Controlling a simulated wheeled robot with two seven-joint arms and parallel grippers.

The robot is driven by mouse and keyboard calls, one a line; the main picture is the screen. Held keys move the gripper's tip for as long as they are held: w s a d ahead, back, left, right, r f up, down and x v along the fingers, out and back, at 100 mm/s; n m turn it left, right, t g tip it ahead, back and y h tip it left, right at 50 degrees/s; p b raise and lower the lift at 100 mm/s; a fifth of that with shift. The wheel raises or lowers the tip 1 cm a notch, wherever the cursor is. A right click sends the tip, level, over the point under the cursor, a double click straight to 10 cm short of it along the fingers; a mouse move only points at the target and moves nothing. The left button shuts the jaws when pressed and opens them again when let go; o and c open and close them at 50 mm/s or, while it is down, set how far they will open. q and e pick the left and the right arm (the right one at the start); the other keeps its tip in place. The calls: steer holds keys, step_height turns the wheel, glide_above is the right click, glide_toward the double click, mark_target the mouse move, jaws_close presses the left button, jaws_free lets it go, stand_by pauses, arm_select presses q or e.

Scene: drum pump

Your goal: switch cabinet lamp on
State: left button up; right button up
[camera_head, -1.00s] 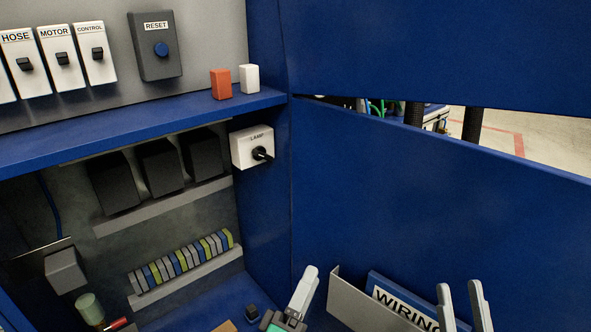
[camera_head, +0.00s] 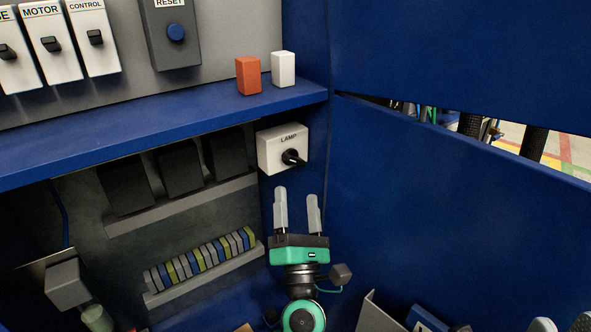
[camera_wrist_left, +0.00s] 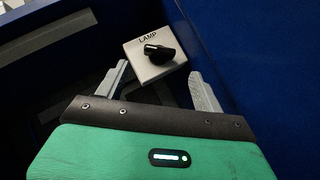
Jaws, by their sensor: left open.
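The lamp switch (camera_head: 283,149) is a white box marked LAMP with a black rotary knob (camera_head: 293,157), fixed to the cabinet's inner right wall below the blue shelf. My left gripper (camera_head: 298,194) is open and empty, just below the switch, with its fingers pointing up toward it. In the left wrist view the switch (camera_wrist_left: 136,67) and its knob (camera_wrist_left: 158,53) lie ahead of the fingertips (camera_wrist_left: 160,70), roughly between them and apart from them. My right gripper (camera_head: 562,325) shows only as fingertips at the bottom right edge.
The blue shelf (camera_head: 150,128) above carries an orange block (camera_head: 248,75) and a white block (camera_head: 283,69). Black modules (camera_head: 178,167) and a terminal strip (camera_head: 203,259) are left of the gripper. The blue door (camera_head: 450,210) stands to the right, with a document holder (camera_head: 375,315) low on it.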

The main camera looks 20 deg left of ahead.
mark_target(294, 160)
arm_select(q)
steer(key=x, duration=0.6)
steer(key=shift+w+r, duration=0.2)
steer(key=shift+w, duration=0.1)
steer(key=shift+a, duration=0.15)
steer(key=c, duration=1)
